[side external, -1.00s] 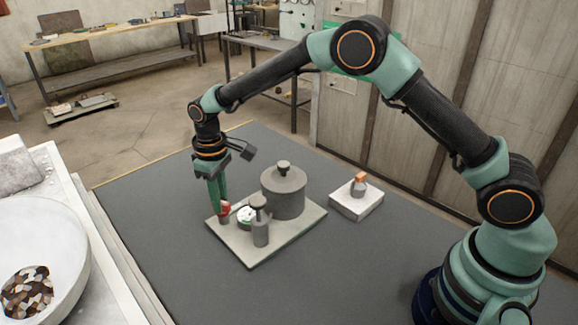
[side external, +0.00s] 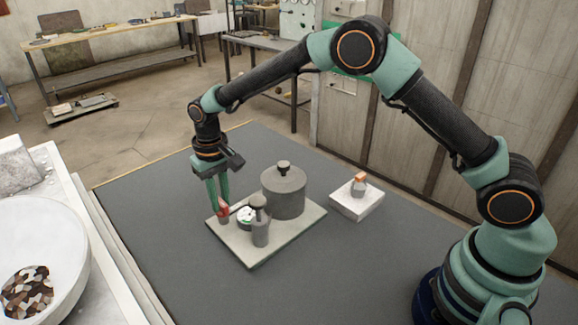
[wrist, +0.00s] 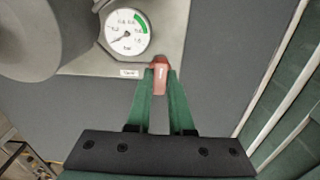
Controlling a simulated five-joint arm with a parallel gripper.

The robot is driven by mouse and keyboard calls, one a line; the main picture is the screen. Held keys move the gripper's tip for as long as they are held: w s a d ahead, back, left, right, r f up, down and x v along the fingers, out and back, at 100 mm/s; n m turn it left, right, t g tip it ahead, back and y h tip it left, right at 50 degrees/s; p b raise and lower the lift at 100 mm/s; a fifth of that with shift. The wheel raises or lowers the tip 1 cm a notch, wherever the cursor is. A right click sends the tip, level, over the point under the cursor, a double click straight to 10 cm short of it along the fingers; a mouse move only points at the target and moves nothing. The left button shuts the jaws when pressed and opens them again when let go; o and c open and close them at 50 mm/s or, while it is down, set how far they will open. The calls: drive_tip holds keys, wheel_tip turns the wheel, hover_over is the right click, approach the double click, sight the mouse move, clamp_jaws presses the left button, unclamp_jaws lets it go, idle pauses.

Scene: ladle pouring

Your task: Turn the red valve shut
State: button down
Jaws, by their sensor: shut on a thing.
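The red valve (side external: 223,210) stands at the left corner of a light base plate (side external: 245,250). My gripper (side external: 219,204) points down over it with its green fingers closed around its handle. In the wrist view the red handle (wrist: 160,78) sits between the two fingertips (wrist: 160,74), with a white mark on it. A round gauge (wrist: 125,33) with a green band is beside the valve; its needle points to the lower left, at the low end of the scale.
A grey lidded pot (side external: 284,192) and a grey capped post (side external: 260,228) stand on the same plate, close to the gripper. A white block with an orange-topped piece (side external: 360,182) is to the right. A white bowl (side external: 75,265) is at the left.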

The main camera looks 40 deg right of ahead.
sight(220, 201)
drive_tip(key=shift+r, duration=0.1)
drive_tip(key=c, duration=0.8)
unclamp_jaws()
drive_tip(key=shift+r, duration=0.1)
wheel_tip(220, 201, up, 12)
